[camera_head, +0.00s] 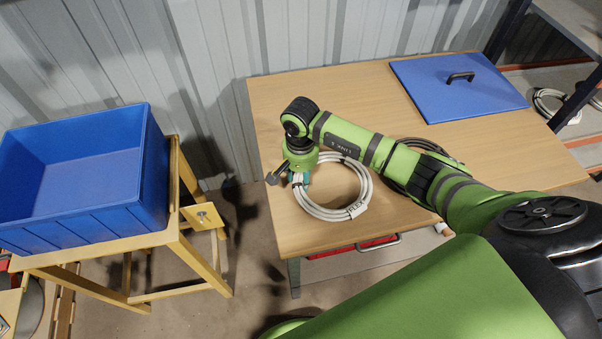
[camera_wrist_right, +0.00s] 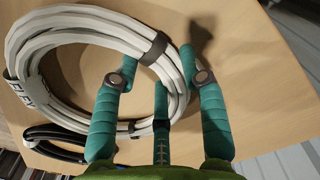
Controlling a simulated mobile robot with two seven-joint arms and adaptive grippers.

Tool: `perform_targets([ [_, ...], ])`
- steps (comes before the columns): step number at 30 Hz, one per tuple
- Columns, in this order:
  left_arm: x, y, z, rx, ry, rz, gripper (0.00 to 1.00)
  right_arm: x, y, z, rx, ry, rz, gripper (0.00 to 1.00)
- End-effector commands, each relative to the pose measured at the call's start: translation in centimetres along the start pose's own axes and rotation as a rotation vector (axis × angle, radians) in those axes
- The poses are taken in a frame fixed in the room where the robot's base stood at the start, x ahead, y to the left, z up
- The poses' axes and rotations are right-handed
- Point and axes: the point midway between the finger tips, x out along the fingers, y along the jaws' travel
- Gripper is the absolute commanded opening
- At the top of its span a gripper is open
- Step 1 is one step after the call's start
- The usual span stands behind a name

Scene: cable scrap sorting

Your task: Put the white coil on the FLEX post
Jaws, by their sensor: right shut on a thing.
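The white coil (camera_head: 327,216) is a bundle of looped cable with dark ties and a tag that reads FLEX. It is at the left part of the wooden table; I cannot tell whether it touches the tabletop. My right gripper (camera_head: 299,181) is shut on the coil's left side. In the right wrist view the teal fingers (camera_wrist_right: 158,95) straddle the white coil (camera_wrist_right: 92,25) near a dark tie. My left gripper is not in view.
A blue bin (camera_head: 95,235) sits on a wooden stand at left, with a floor gap before the table (camera_head: 290,90). A dark coil (camera_head: 403,178) lies partly behind my right arm. A blue lid (camera_head: 432,85) with a black handle lies at the table's back right.

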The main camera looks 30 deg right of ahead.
Motion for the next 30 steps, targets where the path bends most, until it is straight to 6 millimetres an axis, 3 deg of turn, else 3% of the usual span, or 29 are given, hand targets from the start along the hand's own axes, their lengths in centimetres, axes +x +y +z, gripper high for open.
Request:
perform_targets([
  [6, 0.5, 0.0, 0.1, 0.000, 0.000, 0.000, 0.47, 0.3, 0.0, -0.1, 0.001, 0.002, 0.000, 0.00],
  [7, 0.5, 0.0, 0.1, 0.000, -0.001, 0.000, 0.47, 0.4, 0.0, 0.0, 0.000, 0.001, 0.000, 0.46],
  [9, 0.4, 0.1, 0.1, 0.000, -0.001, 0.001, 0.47, 0.2, 0.0, 0.0, 0.000, 0.000, 0.000, 0.66],
  [22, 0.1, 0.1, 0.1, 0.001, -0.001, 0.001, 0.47, -0.5, -0.1, -0.1, -0.001, 0.001, -0.002, 0.66],
  [30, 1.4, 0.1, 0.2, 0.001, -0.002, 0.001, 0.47, -5.9, -0.1, -0.2, -0.002, 0.007, -0.004, 0.66],
])
